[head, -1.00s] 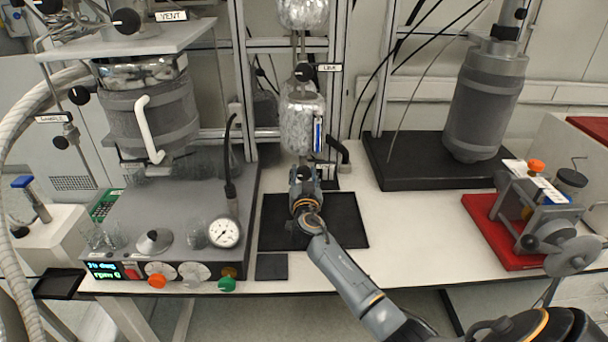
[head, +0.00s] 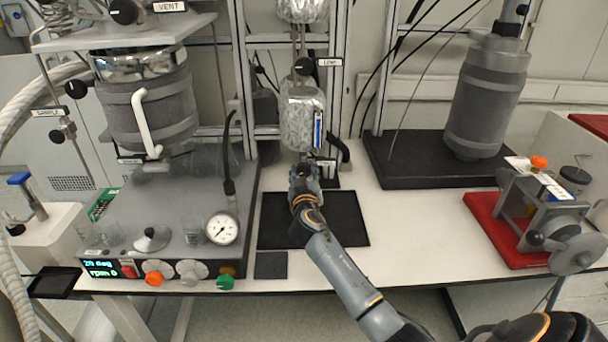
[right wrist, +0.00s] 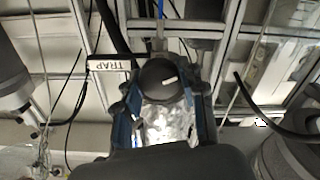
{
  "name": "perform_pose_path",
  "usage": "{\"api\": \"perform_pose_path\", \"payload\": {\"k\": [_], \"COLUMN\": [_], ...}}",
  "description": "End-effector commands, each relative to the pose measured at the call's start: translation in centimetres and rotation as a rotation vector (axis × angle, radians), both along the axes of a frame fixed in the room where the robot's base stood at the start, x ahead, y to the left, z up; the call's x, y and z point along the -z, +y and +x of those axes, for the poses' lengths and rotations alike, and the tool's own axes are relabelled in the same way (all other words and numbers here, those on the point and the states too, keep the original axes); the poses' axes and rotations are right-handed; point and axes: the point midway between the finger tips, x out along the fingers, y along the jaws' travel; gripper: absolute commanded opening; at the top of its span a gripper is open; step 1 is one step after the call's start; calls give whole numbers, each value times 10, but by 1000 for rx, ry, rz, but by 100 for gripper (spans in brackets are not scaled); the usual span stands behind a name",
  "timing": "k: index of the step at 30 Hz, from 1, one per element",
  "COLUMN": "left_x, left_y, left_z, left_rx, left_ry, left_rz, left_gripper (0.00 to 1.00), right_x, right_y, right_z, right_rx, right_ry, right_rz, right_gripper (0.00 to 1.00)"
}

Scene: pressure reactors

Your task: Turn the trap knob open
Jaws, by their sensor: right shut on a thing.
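The trap knob (right wrist: 165,82) is a dark round knob with a short white mark, seen in the right wrist view between my gripper's two fingers. The white TRAP label (right wrist: 109,63) is just left of it. In the head view my right gripper (head: 304,172) is at the foot of the foil-wrapped vessel (head: 302,118) and hides the knob. It is shut on the knob. My left gripper is out of view.
A black tray (head: 345,228) lies below my right gripper. A grey hotplate unit with a pressure gauge (head: 222,229) stands to the left. A red-based device (head: 497,240) and a black-based cylinder (head: 487,95) stand to the right. White table between them is clear.

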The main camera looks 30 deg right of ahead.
Motion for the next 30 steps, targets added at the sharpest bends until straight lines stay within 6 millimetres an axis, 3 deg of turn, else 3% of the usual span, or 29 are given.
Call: {"api": "perform_pose_path", "payload": {"k": [11, 30], "left_x": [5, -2], "left_y": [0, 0], "left_z": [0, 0], "left_rx": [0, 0], "left_ry": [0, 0], "left_rz": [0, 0], "left_gripper": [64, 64], "right_x": [0, 0], "right_y": [0, 1], "right_z": [1, 1], "right_rx": [0, 0], "right_ry": [187, 483], "right_rz": [-307, -790], "right_gripper": [9, 9]}}
